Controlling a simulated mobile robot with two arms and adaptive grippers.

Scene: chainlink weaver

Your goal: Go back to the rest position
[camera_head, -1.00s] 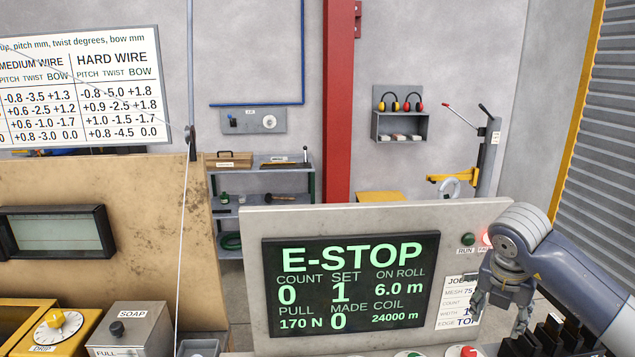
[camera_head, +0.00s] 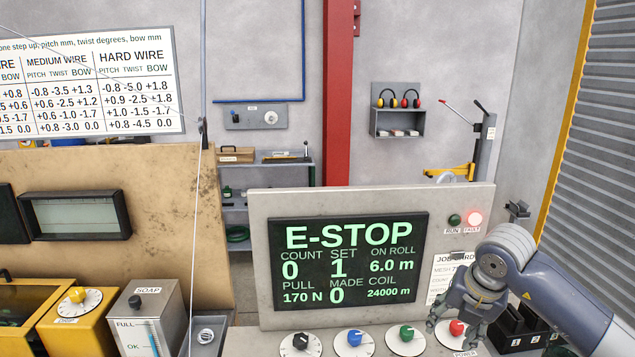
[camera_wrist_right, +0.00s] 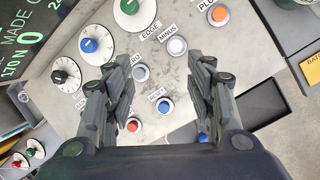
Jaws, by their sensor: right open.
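My right gripper (camera_head: 462,330) is in front of the control panel's right side, near a red button (camera_head: 457,327). In the right wrist view, its fingers (camera_wrist_right: 158,70) are spread apart with nothing between them but the panel below. Beneath and between them are a grey button (camera_wrist_right: 140,72) and a blue button (camera_wrist_right: 165,106) on the panel. The gripper looks clear of the panel, but the exact gap is hard to tell. My left gripper is not in view.
The screen (camera_head: 348,262) reads E-STOP and the red fault lamp (camera_head: 475,219) glows. Several knobs, including a blue one (camera_head: 355,338), line the panel. Black numbered blocks (camera_head: 523,325) stand right of my gripper. A soap box (camera_head: 147,318) stands at left.

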